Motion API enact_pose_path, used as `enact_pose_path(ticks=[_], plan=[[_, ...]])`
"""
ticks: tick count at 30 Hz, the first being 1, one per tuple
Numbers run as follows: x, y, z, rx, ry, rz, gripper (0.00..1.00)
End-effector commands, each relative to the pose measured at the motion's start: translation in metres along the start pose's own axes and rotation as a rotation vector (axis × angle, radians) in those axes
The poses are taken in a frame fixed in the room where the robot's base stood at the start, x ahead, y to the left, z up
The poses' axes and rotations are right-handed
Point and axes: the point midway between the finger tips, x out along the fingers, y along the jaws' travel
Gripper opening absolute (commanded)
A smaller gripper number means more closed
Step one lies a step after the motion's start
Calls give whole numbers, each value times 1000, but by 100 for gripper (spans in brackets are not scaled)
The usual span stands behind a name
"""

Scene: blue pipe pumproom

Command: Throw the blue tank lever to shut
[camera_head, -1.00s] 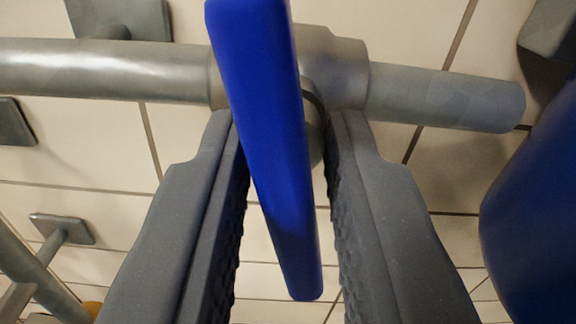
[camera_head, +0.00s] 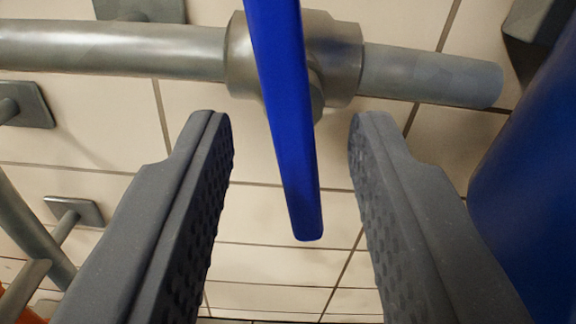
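The blue lever (camera_head: 286,120) is a long flat handle on a grey metal valve body (camera_head: 340,58) in a horizontal pipe (camera_head: 120,50). The lever hangs from the top edge of the view, tilting slightly, its lower end a little right of centre. My gripper (camera_head: 291,122) is open, with one dark ribbed finger on each side of the lever. Both fingers stand clear of it, with visible gaps. The upper end of the lever is outside the view.
A large blue tank (camera_head: 535,200) fills the right edge close to my right finger. Grey wall brackets (camera_head: 75,211) and slanted pipes are at left. Behind is a beige tiled surface (camera_head: 265,215). An orange thing (camera_head: 18,308) shows at lower left.

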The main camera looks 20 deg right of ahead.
Motion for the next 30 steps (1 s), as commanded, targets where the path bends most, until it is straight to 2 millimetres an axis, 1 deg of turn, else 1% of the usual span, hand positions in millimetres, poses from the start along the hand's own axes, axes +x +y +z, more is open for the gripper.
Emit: enact_pose_path(ticks=[1, 21, 25, 30], plan=[[-8, 0, -2, 0, 3, 1, 33], [-93, 0, 0, 0, 4, 1, 33], [-106, 0, -1, 0, 4, 0, 33], [-113, 0, 1, 0, 2, 0, 33]])
